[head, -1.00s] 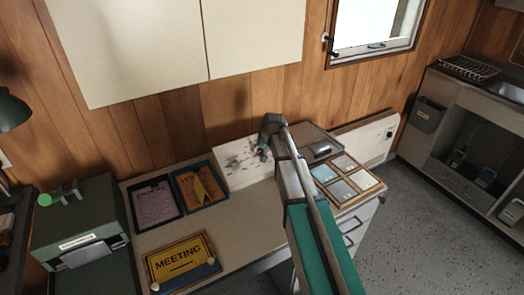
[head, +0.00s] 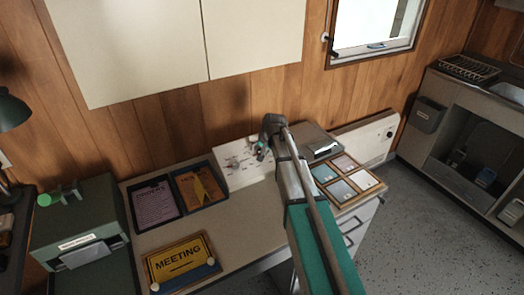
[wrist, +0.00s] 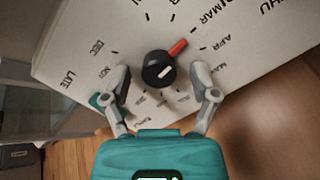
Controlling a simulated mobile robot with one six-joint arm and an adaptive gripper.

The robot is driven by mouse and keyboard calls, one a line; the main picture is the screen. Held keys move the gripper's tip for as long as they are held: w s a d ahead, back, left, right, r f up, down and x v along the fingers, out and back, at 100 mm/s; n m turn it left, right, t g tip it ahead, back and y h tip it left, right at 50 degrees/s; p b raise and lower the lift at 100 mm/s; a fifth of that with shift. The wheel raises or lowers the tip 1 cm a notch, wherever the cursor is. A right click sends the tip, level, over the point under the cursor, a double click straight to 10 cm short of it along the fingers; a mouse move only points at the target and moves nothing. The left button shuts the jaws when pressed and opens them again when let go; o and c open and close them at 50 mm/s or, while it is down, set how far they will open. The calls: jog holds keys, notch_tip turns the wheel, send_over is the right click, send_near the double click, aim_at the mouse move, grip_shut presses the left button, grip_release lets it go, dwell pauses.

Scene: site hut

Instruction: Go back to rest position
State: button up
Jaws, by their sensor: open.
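My gripper (wrist: 160,78) is open in the wrist view, with its two fingers spread on either side of a black round knob (wrist: 157,72). The knob has a red pointer aimed up and to the right, and a gap shows between it and each finger. It sits on a pale dial panel (wrist: 95,25) printed with month and day words. In the head view my gripper (head: 261,150) is small, at the panel (head: 232,165) at the back of the desk. The arm hides part of the panel there, and the fingers are too small to read.
The desk (head: 240,215) holds two notice trays, a yellow MEETING sign (head: 180,258) and a tray of coloured cards (head: 345,182). A green box (head: 78,225) stands at left. Pale cupboards (head: 250,40) hang above. Open floor (head: 420,240) lies at right.

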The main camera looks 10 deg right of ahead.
jog(key=s+r+n+g+h+p, duration=0.1)
jog(key=s+r+n+g+p, duration=0.1)
jog(key=s, duration=1.2)
jog(key=s+r+n+g+h+p, duration=0.1)
jog(key=s+r+p, duration=0.4)
jog(key=s, duration=1)
jog(key=shift+d+n+g+p, duration=0.2)
jog(key=shift+n+g+p, duration=0.5)
jog(key=shift+p, duration=0.1)
jog(key=shift+s, duration=0.1)
